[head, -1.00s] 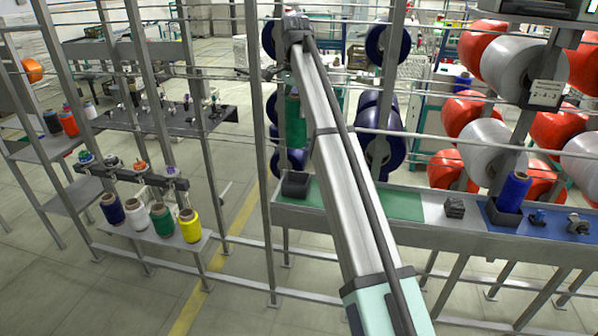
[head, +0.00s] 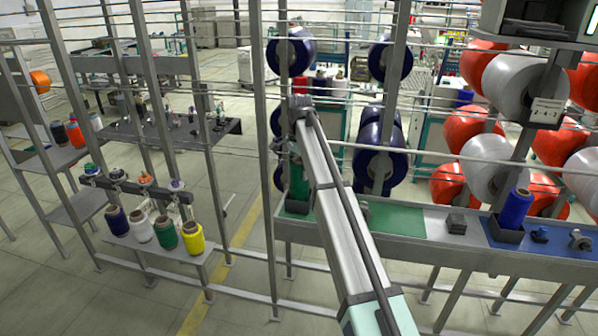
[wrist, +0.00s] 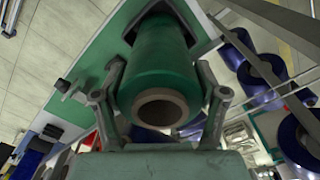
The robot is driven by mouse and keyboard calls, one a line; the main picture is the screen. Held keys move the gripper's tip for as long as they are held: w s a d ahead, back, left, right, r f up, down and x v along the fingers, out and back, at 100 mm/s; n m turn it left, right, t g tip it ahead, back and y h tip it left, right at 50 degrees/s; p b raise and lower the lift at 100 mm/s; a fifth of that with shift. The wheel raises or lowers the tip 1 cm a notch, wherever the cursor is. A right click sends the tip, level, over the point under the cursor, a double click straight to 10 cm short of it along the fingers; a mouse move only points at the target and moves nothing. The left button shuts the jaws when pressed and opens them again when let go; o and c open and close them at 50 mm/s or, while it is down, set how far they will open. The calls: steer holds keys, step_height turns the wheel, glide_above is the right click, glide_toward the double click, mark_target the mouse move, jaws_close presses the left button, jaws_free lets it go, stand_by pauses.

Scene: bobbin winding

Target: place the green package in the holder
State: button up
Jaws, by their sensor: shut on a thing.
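The green package (head: 299,181) stands upright at the left end of the bench, with its lower end at the dark holder (head: 296,207). In the wrist view the green package (wrist: 153,68) shows its cardboard core end towards me. Its far end meets the dark holder (wrist: 201,25), and I cannot tell whether it rests on the holder's bottom. My gripper (wrist: 160,80) has a finger on each side of the package, near its upper end, and is shut on it. In the head view my arm partly covers the gripper and package.
A blue package (head: 516,207) stands in another dark holder (head: 506,231) on the blue section at right. Rack posts and horizontal bars stand close around my arm. The green mat (head: 400,219) is mostly clear.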

steer(key=shift+f, duration=0.7)
steer(key=o, duration=1.4)
steer(key=shift+f, duration=0.1)
steer(key=shift+c, duration=0.2)
step_height(320, 180, up, 12)
steer(key=b, duration=0.3)
